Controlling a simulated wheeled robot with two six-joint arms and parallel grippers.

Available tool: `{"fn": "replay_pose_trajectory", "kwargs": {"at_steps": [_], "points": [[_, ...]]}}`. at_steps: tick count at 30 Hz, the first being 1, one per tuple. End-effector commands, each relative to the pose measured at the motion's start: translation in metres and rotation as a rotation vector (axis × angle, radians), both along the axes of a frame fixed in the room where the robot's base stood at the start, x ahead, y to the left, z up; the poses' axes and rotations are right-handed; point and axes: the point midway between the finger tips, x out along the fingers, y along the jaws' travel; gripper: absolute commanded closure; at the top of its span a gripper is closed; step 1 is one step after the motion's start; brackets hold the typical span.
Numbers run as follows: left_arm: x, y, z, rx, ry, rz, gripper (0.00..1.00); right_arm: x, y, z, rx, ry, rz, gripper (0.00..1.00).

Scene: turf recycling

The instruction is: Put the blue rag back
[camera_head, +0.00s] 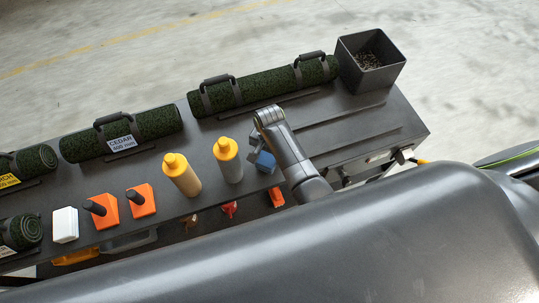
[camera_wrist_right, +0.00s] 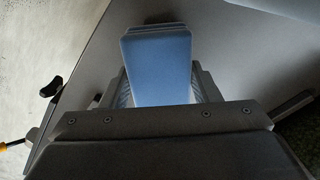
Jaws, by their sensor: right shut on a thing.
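The blue rag (camera_head: 265,162) looks like a folded, block-shaped pad, just right of the grey-bodied bottle with a yellow cap in the head view. My right gripper (camera_head: 258,146) is shut on it, and my arm partly covers it. In the right wrist view the rag (camera_wrist_right: 158,62) sits between the fingers of the gripper (camera_wrist_right: 160,88), with its broad face towards the camera. The rag is over the dark bench top (camera_head: 345,117) near its front edge; I cannot tell whether it touches the surface. My left gripper is not in view.
Two yellow-capped bottles (camera_head: 182,178) (camera_head: 228,163) stand left of the rag. Orange tools (camera_head: 142,203) and a white block (camera_head: 65,226) are further left. Turf rolls (camera_head: 262,86) line the back. A dark bin (camera_head: 371,64) with granules stands at the back right. The right bench top is mostly clear.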

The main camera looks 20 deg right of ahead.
Motion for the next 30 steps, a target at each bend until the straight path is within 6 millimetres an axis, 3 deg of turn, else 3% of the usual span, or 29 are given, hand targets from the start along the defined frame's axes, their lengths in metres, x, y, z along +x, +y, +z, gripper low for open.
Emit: {"fn": "replay_pose_trajectory", "kwargs": {"at_steps": [3, 13, 14, 18, 30], "points": [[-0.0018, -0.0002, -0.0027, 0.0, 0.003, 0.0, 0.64, 0.0002, -0.0003, -0.0117, -0.001, -0.001, 0.0, 0.62], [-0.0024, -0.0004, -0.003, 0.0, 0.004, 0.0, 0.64, 0.0003, -0.0003, -0.0139, 0.001, -0.002, 0.0, 0.62], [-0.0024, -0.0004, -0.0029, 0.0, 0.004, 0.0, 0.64, 0.0003, -0.0003, -0.0139, 0.001, -0.002, 0.0, 0.41], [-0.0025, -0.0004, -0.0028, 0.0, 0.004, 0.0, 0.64, 0.0002, -0.0003, -0.0136, 0.001, -0.002, -0.001, 0.23], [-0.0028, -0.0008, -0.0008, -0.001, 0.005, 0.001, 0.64, 0.0003, -0.0001, -0.0064, 0.001, -0.002, 0.0, 0.22]]}}
